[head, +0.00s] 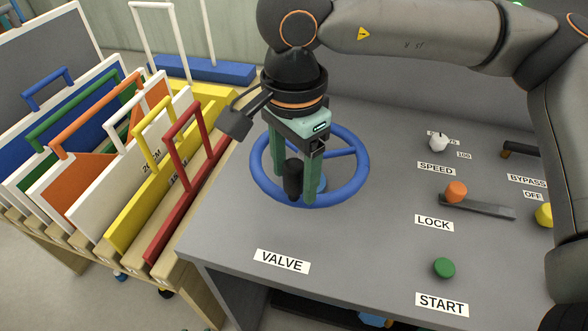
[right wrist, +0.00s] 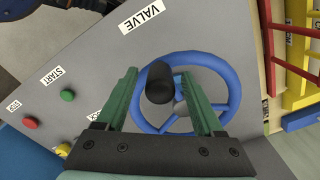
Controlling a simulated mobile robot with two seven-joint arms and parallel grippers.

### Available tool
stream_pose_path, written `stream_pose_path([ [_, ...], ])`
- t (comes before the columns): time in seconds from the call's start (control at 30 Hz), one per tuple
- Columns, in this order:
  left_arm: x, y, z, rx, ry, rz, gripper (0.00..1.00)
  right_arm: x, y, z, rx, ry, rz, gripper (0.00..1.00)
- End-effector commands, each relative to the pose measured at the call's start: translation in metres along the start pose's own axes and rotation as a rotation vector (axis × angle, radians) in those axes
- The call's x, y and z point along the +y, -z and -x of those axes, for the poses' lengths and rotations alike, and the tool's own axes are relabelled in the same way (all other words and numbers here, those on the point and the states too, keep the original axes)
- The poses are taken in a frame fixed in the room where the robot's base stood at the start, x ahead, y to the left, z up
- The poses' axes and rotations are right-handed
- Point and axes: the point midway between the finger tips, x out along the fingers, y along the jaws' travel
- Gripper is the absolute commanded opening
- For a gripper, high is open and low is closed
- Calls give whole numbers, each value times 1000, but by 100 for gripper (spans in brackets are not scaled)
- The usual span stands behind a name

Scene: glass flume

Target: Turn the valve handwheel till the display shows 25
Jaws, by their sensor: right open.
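The blue valve handwheel (head: 363,168) lies on the grey panel behind the VALVE label (head: 283,262). Its upright black knob (head: 293,180) stands near the front part of the rim. My right gripper (head: 295,187) points down over the wheel, its green fingers open on either side of the knob. In the right wrist view the knob (right wrist: 160,86) shows between the fingertips, with gaps on both sides. The wheel rim (right wrist: 235,90) passes behind the fingers there. No display with a reading shows in either view. My left gripper is not in view.
Right of the wheel are a white SPEED knob (head: 438,143), an orange LOCK knob (head: 456,191) and a green START button (head: 444,268). At the left stands a rack of coloured handled boards; the red one (head: 190,190) is close to the panel's left edge.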

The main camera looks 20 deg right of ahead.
Motion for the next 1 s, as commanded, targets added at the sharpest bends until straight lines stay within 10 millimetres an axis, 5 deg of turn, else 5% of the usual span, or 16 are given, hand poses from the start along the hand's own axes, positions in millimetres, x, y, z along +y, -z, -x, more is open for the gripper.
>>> stream_pose_path([
  [0.13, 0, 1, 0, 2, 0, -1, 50, 0, 0, 0, 0, 0, 0, 68],
  [0.73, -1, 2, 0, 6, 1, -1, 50, 0, 0, 1, 0, 0, 1, 1],
  [1.0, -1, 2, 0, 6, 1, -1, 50, 0, 0, 1, 0, 0, 1, 0],
])
